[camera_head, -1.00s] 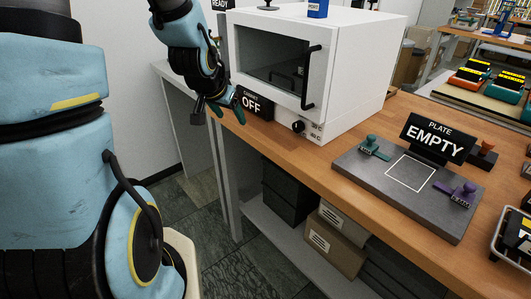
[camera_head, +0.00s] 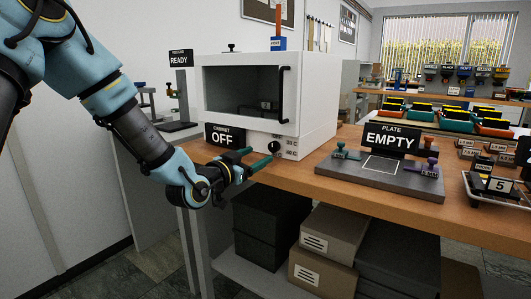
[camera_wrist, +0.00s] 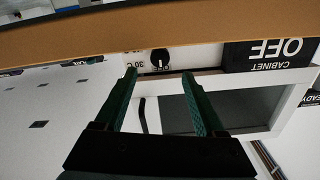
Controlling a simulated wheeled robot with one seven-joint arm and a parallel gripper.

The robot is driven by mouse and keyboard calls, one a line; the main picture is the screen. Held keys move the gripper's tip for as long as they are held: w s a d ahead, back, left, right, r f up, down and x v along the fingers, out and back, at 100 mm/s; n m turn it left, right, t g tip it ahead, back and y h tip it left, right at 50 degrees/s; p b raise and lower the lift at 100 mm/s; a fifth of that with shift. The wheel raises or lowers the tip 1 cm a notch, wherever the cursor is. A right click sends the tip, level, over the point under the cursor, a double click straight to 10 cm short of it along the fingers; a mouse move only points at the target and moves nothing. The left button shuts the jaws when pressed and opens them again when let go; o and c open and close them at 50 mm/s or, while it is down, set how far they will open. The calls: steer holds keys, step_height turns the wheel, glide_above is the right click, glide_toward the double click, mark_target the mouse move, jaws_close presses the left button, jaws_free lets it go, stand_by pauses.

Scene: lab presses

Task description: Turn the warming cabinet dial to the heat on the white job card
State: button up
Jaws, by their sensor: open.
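The warming cabinet (camera_head: 312,125) is a white box with a dark window on the wooden bench. Its black dial (camera_head: 274,147) sits low on its front, beside small heat labels. The dial also shows in the wrist view (camera_wrist: 160,57), upside down, with its white mark toward a small label like OFF. A black CABINET OFF sign (camera_head: 226,137) stands left of the dial. My gripper (camera_head: 252,159) is open, its green fingers pointing at the dial. In the wrist view the fingertips (camera_wrist: 159,75) lie either side of the dial's line, apparently short of it. I cannot make out a white job card.
A grey plate station (camera_head: 380,183) with an EMPTY sign (camera_head: 391,138) stands right of the cabinet. A wire tray (camera_head: 500,203) is at the far right. The cabinet's black door handle (camera_head: 283,95) is above the dial. Boxes (camera_head: 322,245) fill the shelf below.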

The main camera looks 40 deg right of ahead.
mark_target(272, 148)
steer(key=p+x, duration=0.1)
steer(key=x, duration=0.7)
jaws_close()
stand_by(0.5)
